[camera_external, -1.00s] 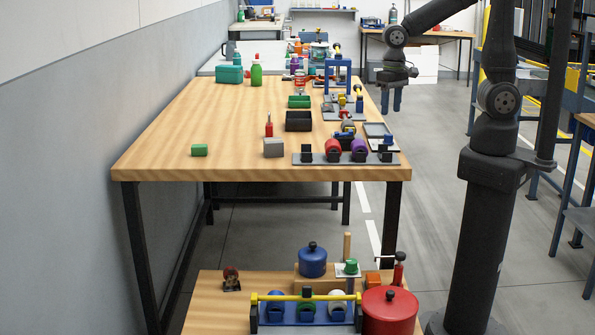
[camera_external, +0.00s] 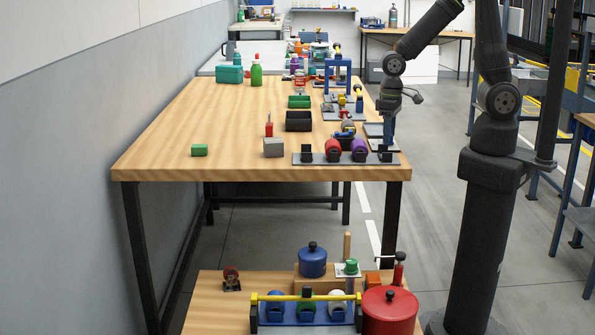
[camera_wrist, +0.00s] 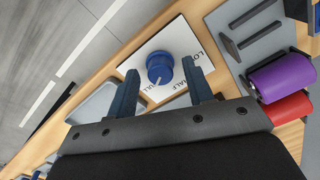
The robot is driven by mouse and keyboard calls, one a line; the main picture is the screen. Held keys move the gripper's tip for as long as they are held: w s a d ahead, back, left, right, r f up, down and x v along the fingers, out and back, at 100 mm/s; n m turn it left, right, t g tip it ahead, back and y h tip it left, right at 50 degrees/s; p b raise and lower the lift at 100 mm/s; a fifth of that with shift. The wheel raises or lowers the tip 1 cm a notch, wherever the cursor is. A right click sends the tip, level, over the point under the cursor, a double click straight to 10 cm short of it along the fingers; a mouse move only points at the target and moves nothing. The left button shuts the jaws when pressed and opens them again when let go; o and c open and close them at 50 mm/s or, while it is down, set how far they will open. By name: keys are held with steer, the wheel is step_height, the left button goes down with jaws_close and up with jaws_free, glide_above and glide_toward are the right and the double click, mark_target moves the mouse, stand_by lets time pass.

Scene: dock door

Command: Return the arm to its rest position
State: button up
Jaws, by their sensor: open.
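My gripper (camera_external: 388,138) is at the right edge of the wooden bench, its blue fingers pointing down. In the wrist view the two fingers (camera_wrist: 160,72) are spread apart. A blue round knob-like piece (camera_wrist: 160,68) on a white lettered card (camera_wrist: 183,38) shows between the fingertips. I cannot tell whether either finger touches it. In the external view the fingers hide this piece. My arm is stretched out to the left from its column and bent down at the wrist.
A grey rack (camera_external: 318,158) with red (camera_external: 333,147) and purple (camera_external: 359,146) rolls stands left of the gripper. A black bin (camera_external: 298,121) and grey block (camera_external: 273,148) lie further left. A lower table (camera_external: 215,300) holds a red pot (camera_external: 390,312).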

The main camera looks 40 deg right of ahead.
steer(key=n, duration=0.6)
steer(key=shift+n, duration=0.3)
steer(key=shift+r, duration=0.65)
